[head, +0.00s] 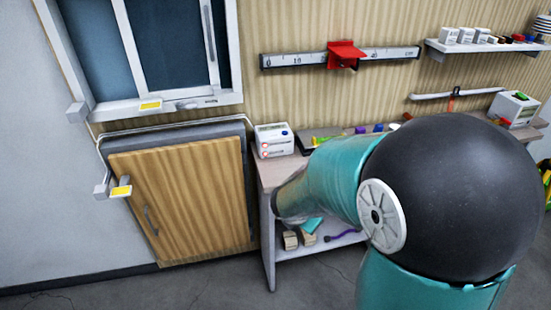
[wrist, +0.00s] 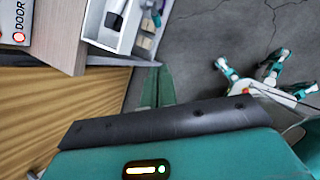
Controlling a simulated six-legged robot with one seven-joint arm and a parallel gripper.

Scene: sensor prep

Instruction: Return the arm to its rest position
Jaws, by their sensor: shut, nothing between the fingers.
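My arm fills the right foreground of the head view, with a teal link and a large dark joint. Its far end bends down in front of the workbench (head: 272,170), and my gripper is not clearly visible there. In the wrist view my gripper (wrist: 158,72) shows as two green fingers, shut together and empty. They lie over the grey floor, just beside the bench shelf and the wooden cabinet door (wrist: 50,115). That door also shows at the left in the head view (head: 180,200), closed.
A white box with buttons (head: 274,140) stands on the bench's left end. Wooden blocks (head: 290,240) lie on the lower shelf. A wall rail carries a red slider (head: 345,52). A window (head: 160,45) is above the cabinet. Floor is open at the front left.

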